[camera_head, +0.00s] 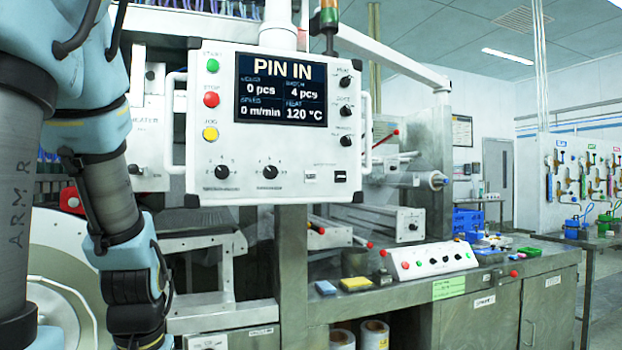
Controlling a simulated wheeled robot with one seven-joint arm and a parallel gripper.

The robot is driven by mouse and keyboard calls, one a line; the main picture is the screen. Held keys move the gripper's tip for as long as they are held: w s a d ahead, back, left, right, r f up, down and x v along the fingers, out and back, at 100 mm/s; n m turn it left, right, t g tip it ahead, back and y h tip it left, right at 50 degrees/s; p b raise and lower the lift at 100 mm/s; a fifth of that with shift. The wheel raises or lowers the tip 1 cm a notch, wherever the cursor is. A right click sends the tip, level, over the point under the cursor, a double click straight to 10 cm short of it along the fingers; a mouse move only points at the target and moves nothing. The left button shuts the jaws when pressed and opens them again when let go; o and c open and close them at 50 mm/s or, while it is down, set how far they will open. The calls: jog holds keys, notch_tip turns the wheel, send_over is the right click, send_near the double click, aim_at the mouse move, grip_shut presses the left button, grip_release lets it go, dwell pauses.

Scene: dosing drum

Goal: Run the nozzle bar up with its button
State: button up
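The grey control panel (277,165) hangs in the upper middle. Its screen (281,90) reads "PIN IN", 0 pcs, 4 pcs, 0 m/min and 120 °C. On its left side are a green button (212,65), a red button (211,99) and a yellow button (210,133). I cannot tell which button is the nozzle bar's, nor pick out the nozzle bar. My arm comes down the left side; my gripper is below the picture's edge.
A large pale drum (62,290) is partly behind my arm. An upright post (292,265) stands below the panel.

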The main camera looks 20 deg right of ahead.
grip_shut()
dwell(0.3)
dwell(1.4)
